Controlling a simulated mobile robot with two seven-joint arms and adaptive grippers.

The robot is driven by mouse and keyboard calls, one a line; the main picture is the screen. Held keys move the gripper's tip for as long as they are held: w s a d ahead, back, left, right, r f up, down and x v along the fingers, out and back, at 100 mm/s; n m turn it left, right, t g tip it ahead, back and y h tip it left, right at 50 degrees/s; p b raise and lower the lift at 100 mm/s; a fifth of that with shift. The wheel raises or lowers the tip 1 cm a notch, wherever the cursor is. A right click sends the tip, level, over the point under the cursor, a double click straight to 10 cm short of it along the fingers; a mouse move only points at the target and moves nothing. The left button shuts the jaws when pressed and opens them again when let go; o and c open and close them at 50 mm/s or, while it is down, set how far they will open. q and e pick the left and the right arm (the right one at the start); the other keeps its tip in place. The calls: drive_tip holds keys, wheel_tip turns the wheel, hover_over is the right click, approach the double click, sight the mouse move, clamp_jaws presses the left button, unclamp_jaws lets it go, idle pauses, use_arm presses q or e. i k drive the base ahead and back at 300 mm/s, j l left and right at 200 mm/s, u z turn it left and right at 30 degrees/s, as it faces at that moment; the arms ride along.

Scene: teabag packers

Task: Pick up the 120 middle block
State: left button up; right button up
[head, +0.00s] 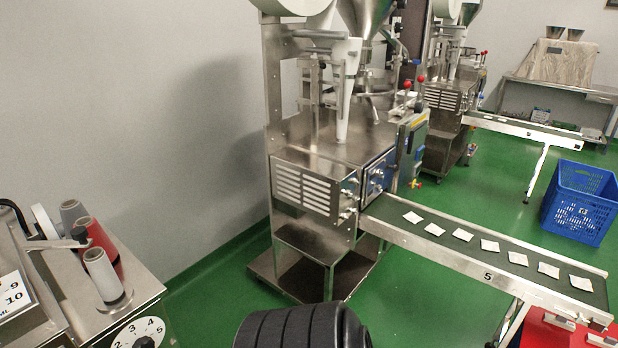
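I see no block that I can make out as the 120 middle block. Neither of my grippers is in view.
A steel teabag packing machine (330,150) stands in the middle. Its conveyor (405,236) carries several white teabags. A red surface (545,333) shows at bottom right. A blue crate (578,205) stands on the green floor. A steel machine with spools (100,270) is at left.

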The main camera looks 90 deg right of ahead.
sight(559, 321)
drive_tip(key=z, duration=0.4)
drive_tip(key=k+z, duration=0.1)
drive_tip(key=z, duration=0.7)
drive_tip(key=k+l+z, duration=0.1)
drive_tip(key=z, duration=0.35)
drive_tip(key=l+z, duration=0.1)
drive_tip(key=z, duration=0.3)
drive_tip(key=k+l+z, duration=0.15)
drive_tip(key=l+z, duration=0.25)
drive_tip(key=k+l+z, duration=0.1)
drive_tip(key=l+z, duration=0.3)
drive_tip(key=l, duration=0.2)
drive_tip(key=l+z, duration=0.4)
drive_tip(key=l, duration=0.15)
drive_tip(key=l+z, duration=0.35)
drive_tip(key=l, duration=0.55)
drive_tip(key=i+l, duration=0.15)
drive_tip(key=l, duration=0.2)
